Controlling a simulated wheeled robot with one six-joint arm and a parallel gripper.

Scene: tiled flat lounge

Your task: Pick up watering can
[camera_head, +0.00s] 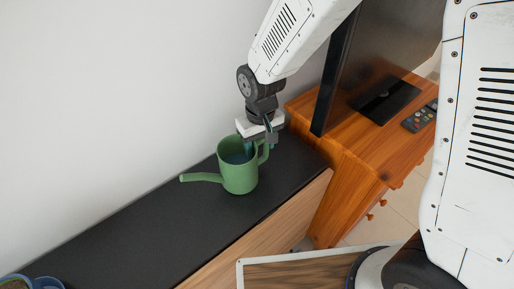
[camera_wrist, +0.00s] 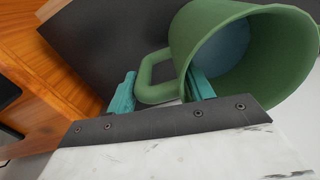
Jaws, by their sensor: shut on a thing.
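The green watering can (camera_head: 239,174) stands upright on a black-topped cabinet in the head view, its spout pointing left and its handle on the right. My gripper (camera_head: 257,142) reaches down from above at the can's right rim and handle. In the wrist view the can (camera_wrist: 185,40) fills the upper right, its open mouth showing a bluish inside. The teal fingers of my gripper (camera_wrist: 162,92) lie on either side of the can's handle side, one at the can's mouth and the other outside the handle. The gripper is shut on the can. The exact contact points are partly hidden.
The black cabinet top (camera_head: 150,228) is clear to the left of the can, with pots (camera_head: 30,283) at its near end. A wooden TV stand (camera_head: 345,160) adjoins at right, bearing a television (camera_head: 385,60) and remotes (camera_head: 418,119). A white wall (camera_head: 110,90) stands close behind.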

